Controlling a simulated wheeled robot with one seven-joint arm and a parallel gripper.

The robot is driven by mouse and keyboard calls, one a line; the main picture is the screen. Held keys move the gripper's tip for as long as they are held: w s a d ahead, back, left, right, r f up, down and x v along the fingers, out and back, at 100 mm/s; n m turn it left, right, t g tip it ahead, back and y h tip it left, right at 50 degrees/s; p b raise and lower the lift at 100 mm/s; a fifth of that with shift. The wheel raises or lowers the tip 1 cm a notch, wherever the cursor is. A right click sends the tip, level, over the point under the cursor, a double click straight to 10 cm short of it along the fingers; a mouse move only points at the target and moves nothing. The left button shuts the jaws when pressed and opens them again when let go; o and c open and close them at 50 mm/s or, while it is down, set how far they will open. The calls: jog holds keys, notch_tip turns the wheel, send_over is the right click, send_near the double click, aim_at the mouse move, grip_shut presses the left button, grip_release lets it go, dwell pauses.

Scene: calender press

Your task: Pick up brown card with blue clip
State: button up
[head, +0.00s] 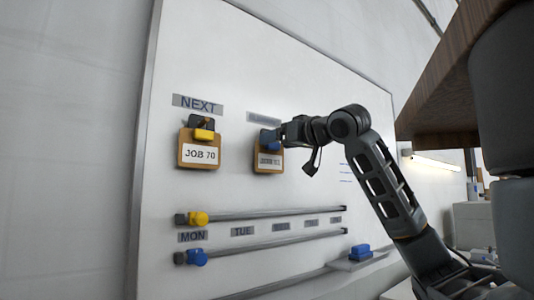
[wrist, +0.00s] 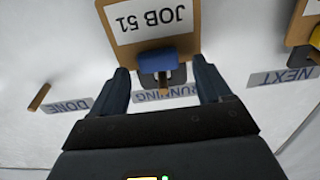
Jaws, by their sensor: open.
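The brown card with a white JOB 51 label hangs on the whiteboard under the RUNNING label, in the head view (head: 268,168) and upside down in the wrist view (wrist: 152,38). Its blue clip (wrist: 168,60) sits at the card's top edge, on a dark holder. My gripper (wrist: 162,68) is open, with one finger on each side of the blue clip; gaps show between clip and fingers. In the head view my gripper (head: 283,134) is at the clip from the right and hides part of it. I cannot tell the exact depth of the fingers.
A brown JOB 70 card (head: 199,155) with a yellow clip (head: 204,134) hangs to the left under NEXT. Rails below carry a yellow clip (head: 198,218) and a blue clip (head: 196,257). A blue eraser-like block (head: 361,252) rests on the tray. A brown peg (wrist: 40,97) shows near DONE.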

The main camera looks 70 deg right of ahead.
jog(key=c, duration=1.1)
jog(key=shift+w+r+p, duration=0.1)
jog(key=shift+r+p, duration=0.25)
jog(key=shift+p, duration=0.15)
